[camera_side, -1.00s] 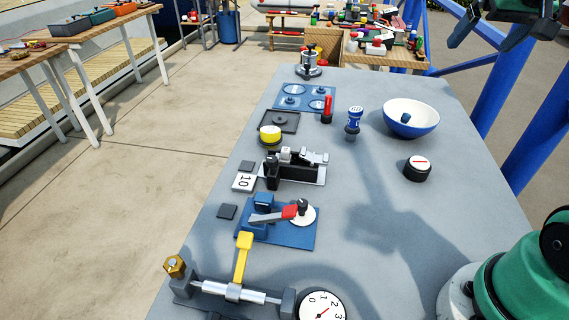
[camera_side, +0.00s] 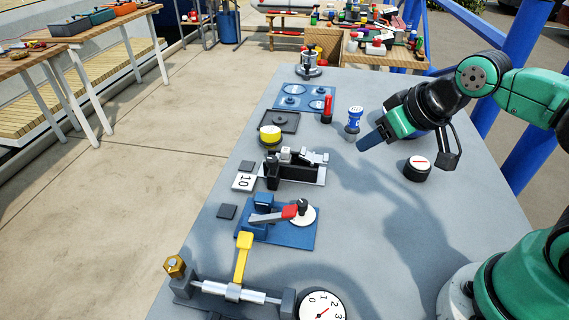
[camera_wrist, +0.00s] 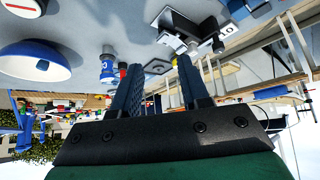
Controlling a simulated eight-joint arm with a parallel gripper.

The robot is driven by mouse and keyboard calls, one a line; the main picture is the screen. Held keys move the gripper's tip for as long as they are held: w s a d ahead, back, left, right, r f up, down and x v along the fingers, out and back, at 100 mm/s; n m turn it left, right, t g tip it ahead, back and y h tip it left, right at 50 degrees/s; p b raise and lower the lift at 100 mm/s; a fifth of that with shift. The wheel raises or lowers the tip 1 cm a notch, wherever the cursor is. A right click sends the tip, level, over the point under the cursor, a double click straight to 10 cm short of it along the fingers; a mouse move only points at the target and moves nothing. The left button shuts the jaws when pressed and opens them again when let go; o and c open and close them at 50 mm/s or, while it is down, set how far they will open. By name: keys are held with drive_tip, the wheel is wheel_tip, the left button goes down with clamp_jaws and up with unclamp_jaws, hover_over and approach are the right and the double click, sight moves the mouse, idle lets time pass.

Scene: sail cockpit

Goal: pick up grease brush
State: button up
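I cannot tell for certain which thing is the grease brush. A short upright piece with a blue-and-white top and a dark lower part (camera_side: 354,120) stands on the grey table, just left of my gripper. It also shows in the wrist view (camera_wrist: 107,70), upper left of the fingers. My gripper (camera_side: 404,157) is above the table's right part, its dark fingers spread wide with nothing between them. Both fingers also show in the wrist view (camera_wrist: 160,64). A blue-and-white bowl (camera_wrist: 35,62) is hidden behind my gripper in the side view.
A red-topped piece (camera_side: 327,108) stands left of the blue-and-white one. A black round timer-like knob (camera_side: 418,168) sits below my gripper. A black clamp fixture (camera_side: 295,168), a blue lever plate (camera_side: 280,225) and a dial gauge (camera_side: 322,305) line the left side.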

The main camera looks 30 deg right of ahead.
drive_tip(key=d+f+m+t, duration=0.2)
drive_tip(key=d+m, duration=0.2)
drive_tip(key=d, duration=0.9)
drive_tip(key=d+f+m+t, duration=0.2)
drive_tip(key=d+m+t, duration=0.15)
drive_tip(key=d, duration=0.95)
drive_tip(key=shift+m+g+h, duration=0.25)
drive_tip(key=shift+g+h, duration=0.05)
drive_tip(key=shift+g, duration=0.05)
drive_tip(key=x, duration=0.5)
drive_tip(key=shift+d+f, duration=0.15)
drive_tip(key=shift+f+x, duration=0.2)
drive_tip(key=shift+x, duration=2.6)
drive_tip(key=shift+s, duration=0.15)
clamp_jaws()
